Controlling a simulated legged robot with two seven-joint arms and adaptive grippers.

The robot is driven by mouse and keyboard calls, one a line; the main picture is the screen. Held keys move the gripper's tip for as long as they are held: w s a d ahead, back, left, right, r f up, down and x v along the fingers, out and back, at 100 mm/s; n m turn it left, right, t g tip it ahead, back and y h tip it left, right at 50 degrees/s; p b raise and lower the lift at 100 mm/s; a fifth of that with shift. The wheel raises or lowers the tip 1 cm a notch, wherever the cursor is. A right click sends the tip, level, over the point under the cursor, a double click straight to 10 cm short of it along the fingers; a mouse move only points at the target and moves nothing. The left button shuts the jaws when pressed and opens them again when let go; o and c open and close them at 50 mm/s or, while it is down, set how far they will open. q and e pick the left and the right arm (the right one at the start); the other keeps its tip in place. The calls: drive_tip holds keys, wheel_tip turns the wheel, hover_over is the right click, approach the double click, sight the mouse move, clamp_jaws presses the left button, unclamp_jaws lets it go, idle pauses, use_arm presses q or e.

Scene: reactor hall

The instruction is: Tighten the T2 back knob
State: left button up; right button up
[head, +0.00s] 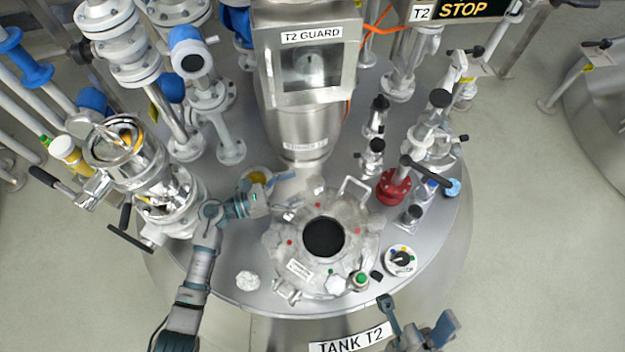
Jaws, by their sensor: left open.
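The T2 tank top (215,275) carries a round grey hatch (262,250) with a dark open hole in its middle and several red dots around it. No knob is labelled as the back knob, and I cannot single it out; the hatch's back left edge is partly behind my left gripper. My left gripper (285,194) is open, with its fingers pointing right, at the hatch's back left edge. I cannot tell whether it touches anything. My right gripper (417,312) is open and empty at the bottom, in front of the tank's front edge.
A steel column with a T2 GUARD box (309,86) stands behind the hatch. Pipes and a valve (125,160) crowd the left. A red valve (393,187) with a black handle and a dial (401,260) are at right. A crumpled white item (247,281) lies front left.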

sight(314, 181)
use_arm(q)
drive_tip(key=x, duration=0.3)
drive_tip(key=b+x, duration=0.1)
drive_tip(key=shift+d+f, duration=0.2)
drive_tip(key=shift+f, duration=0.2)
drive_tip(key=shift+w+d+r, duration=0.2)
drive_tip(key=shift+w+d, duration=0.15)
drive_tip(key=shift+d, duration=0.25)
drive_tip(key=c, duration=1.2)
